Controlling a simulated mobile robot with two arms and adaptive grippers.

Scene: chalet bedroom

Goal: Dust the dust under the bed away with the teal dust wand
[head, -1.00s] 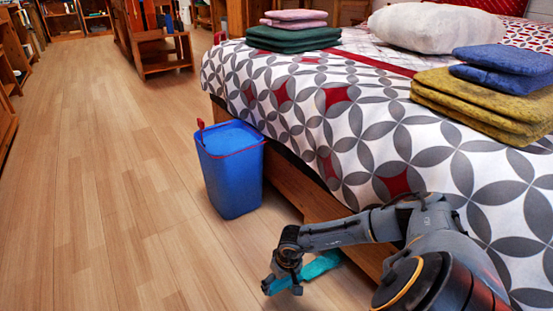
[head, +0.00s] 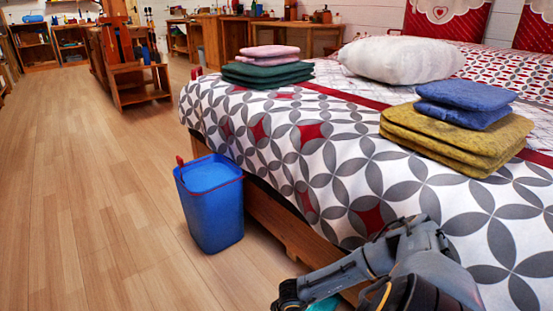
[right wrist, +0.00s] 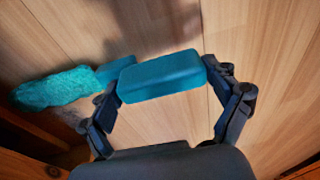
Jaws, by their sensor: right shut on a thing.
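The teal dust wand shows in the right wrist view, with a block-like handle (right wrist: 163,76) and a fluffy head (right wrist: 55,87) pointing left. My right gripper (right wrist: 165,80) is shut on the handle, above the wooden floor. In the head view my right gripper (head: 288,298) is at the bottom edge beside the bed's wooden side (head: 282,222), and only a bit of teal shows. The fluffy head is near brown wood at the left of the wrist view. A faint greyish patch (right wrist: 72,113) lies beside it; I cannot tell if it is dust. My left gripper is not in view.
A blue bin (head: 212,205) stands on the floor against the bed side. Folded cloths (head: 455,135) and a white pillow (head: 408,58) lie on the bed. A wooden shelf unit (head: 135,85) stands further back. The floor (head: 90,190) at left is clear.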

